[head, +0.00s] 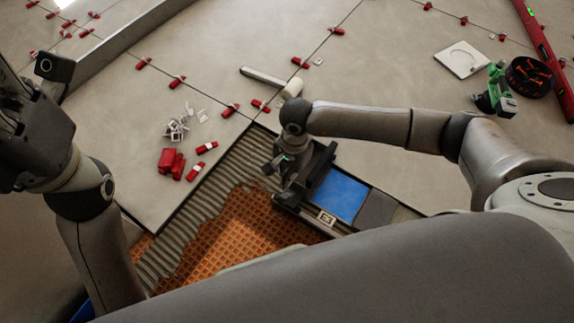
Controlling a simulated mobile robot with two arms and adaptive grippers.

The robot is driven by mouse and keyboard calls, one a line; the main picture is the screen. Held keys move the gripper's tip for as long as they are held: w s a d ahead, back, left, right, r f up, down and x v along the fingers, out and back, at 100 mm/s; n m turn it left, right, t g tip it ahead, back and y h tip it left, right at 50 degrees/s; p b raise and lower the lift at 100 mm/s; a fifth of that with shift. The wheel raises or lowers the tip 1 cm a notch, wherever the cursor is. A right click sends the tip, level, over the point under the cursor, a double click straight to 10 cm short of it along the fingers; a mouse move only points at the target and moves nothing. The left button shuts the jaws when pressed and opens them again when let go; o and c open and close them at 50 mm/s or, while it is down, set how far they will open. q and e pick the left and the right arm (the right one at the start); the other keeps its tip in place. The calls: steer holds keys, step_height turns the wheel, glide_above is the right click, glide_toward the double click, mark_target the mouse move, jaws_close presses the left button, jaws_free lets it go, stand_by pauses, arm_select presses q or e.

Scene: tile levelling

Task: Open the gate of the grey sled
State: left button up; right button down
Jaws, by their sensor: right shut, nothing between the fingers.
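The grey sled (306,217) is a dark, low tray at the edge of the tiled floor, with a blue area (341,195) inside and a small black-and-white tag on its front side. My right gripper (277,178) is shut and empty at the sled's left end, pointing down. Whether it touches the sled cannot be told. The gate cannot be made out; my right gripper and wrist cover part of that end. My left gripper (12,125) is raised at the left edge of the view, away from the sled; its fingers are partly cut off.
Ridged grey adhesive (205,210) and an orange waffled mat (245,235) lie left of the sled. Red wedges (172,161) and white clips (178,130) lie on the tiles. A white mallet (291,88) lies behind my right wrist.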

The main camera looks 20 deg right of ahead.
steer(key=shift+s+a+r+p, duration=0.2)
steer(key=shift+a+r+p, duration=0.05)
steer(key=shift+r, duration=0.4)
steer(key=shift+s+a+r+p, duration=0.15)
steer(key=shift+a+r+p, duration=0.1)
steer(key=shift+r, duration=0.35)
steer(key=shift+s+a+r+p, duration=0.2)
steer(key=shift+r+p, duration=0.05)
steer(key=shift+r, duration=0.4)
